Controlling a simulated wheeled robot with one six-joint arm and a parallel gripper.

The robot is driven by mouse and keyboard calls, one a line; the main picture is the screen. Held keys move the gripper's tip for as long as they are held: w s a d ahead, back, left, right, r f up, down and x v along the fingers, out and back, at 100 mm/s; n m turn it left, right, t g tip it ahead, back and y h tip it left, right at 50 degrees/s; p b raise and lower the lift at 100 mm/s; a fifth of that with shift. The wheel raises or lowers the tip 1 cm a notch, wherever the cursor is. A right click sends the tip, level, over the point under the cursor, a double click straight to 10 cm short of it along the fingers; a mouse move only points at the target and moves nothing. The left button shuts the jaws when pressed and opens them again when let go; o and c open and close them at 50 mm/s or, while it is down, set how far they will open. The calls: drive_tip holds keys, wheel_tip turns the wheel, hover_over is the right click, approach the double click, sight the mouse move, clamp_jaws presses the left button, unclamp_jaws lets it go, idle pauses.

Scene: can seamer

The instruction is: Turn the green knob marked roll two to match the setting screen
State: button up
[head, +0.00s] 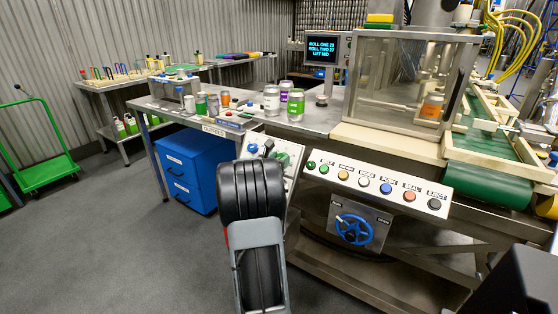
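The setting screen (322,49) stands at the back of the bench, showing cyan text that seems to read roll one 23, roll two 37 and lift mid; the digits are small. A pale, tilted panel (292,181) is at the bench's front edge, left of the button row. A green part (283,158), apparently the green knob, shows on it, with its pointer and scale too small to read. My black and grey arm covers much of this panel. My gripper does not show, so its relation to the knob is hidden.
Right of the panel is a button strip (374,187) above a blue handwheel (354,229). Several cans stand on the steel bench (335,118). A clear-walled enclosure (389,80) holds an orange can (431,107). A blue drawer cabinet (194,169) stands left; floor there is open.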

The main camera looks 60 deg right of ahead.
drive_tip(key=c, duration=0.5)
drive_tip(key=shift+c, duration=0.2)
